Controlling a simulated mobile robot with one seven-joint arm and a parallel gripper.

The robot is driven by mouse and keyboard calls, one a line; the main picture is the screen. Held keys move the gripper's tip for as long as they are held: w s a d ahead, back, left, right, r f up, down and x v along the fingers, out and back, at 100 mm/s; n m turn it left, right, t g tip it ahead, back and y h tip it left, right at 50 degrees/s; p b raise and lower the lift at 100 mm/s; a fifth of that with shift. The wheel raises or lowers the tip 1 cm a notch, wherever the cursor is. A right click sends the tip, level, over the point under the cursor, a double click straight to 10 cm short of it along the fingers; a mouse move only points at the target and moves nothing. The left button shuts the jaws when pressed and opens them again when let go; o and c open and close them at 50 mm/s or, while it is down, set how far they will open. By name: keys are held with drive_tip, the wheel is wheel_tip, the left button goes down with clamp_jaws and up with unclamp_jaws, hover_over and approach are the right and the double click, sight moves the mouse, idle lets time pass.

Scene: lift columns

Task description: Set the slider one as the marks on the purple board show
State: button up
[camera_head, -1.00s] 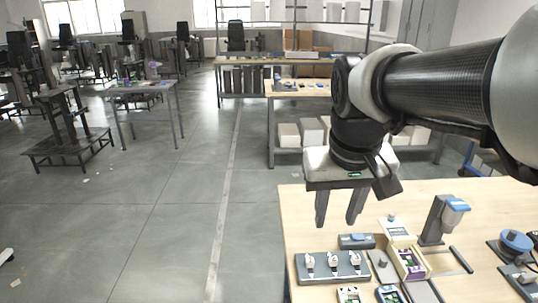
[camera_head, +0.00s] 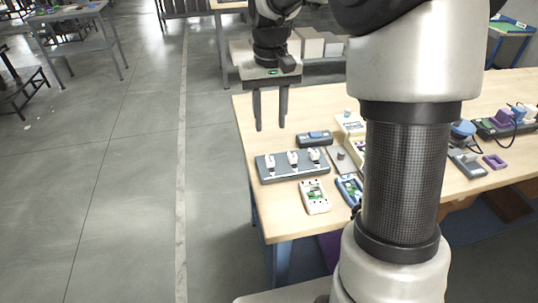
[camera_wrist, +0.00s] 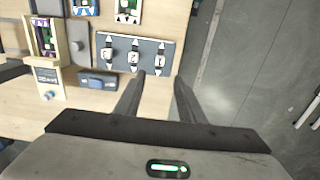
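A grey slider board (camera_head: 293,166) lies near the table's left edge, with three white slider pieces in a row. In the wrist view the board (camera_wrist: 119,38) is at upper centre; the numbers on its pieces are not clearly readable. A cream-framed piece with purple and green inside (camera_wrist: 44,38), perhaps the purple board, is at the wrist view's upper left; its marks are too small to read. In the head view my arm mostly hides it. My gripper (camera_head: 270,128) is open and empty, pointing down behind the slider board. In the wrist view its fingertips (camera_wrist: 160,76) are beside the board's right end.
A blue-grey box (camera_head: 314,138) lies behind the slider board. A cream device (camera_head: 314,197) and a blue device (camera_head: 349,189) lie in front of it. More devices and cables (camera_head: 494,125) are at the table's right.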

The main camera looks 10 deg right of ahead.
sight(270, 159)
wheel_tip(270, 159, down, 13)
drive_tip(key=shift+r+b, duration=0.2)
drive_tip(key=shift+b, duration=0.85)
clamp_jaws()
